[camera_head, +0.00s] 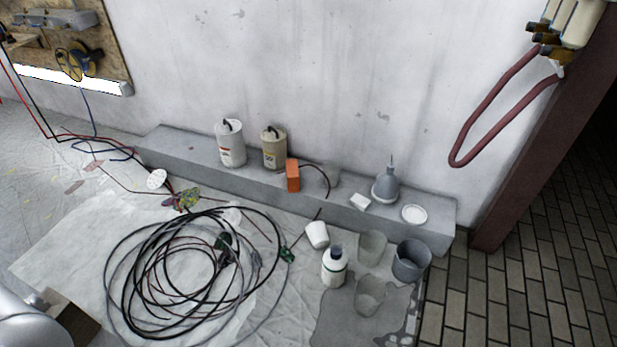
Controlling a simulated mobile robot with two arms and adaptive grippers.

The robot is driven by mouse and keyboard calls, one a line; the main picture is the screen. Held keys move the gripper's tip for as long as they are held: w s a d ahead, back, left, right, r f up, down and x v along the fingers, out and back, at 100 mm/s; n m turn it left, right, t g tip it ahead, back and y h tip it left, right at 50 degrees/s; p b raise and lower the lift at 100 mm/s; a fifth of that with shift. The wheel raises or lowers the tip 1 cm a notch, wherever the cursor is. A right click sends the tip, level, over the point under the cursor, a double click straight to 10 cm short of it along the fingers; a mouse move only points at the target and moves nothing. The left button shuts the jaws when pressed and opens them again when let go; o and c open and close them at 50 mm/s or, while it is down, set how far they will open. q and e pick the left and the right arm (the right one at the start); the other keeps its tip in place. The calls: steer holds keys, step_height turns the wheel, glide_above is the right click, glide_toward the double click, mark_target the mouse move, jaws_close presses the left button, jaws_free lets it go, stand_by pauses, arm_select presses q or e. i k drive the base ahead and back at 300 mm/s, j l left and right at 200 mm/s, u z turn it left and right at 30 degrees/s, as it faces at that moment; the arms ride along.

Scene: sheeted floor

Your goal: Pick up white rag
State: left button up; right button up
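A pale whitish cloth or sheet (75,245) lies spread on the floor at the left, partly under a loose coil of cables. A small white folded or block-like piece (360,201) lies on the concrete ledge, left of a white round lid. I cannot tell for certain which of these is the white rag. Neither of my grippers shows in the head view.
Black cable coils (190,270) cover the middle floor. A grey concrete ledge (330,204) along the wall carries canisters, an orange box (292,175) and a grey funnel-like vessel (386,186). Cups, a white bottle (334,268) and a grey bucket (411,262) stand before it.

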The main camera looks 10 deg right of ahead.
mark_target(359, 202)
steer(key=i+j+u, duration=0.2)
steer(key=i, duration=0.3)
steer(key=i+j+u, duration=0.25)
steer(key=i, duration=0.25)
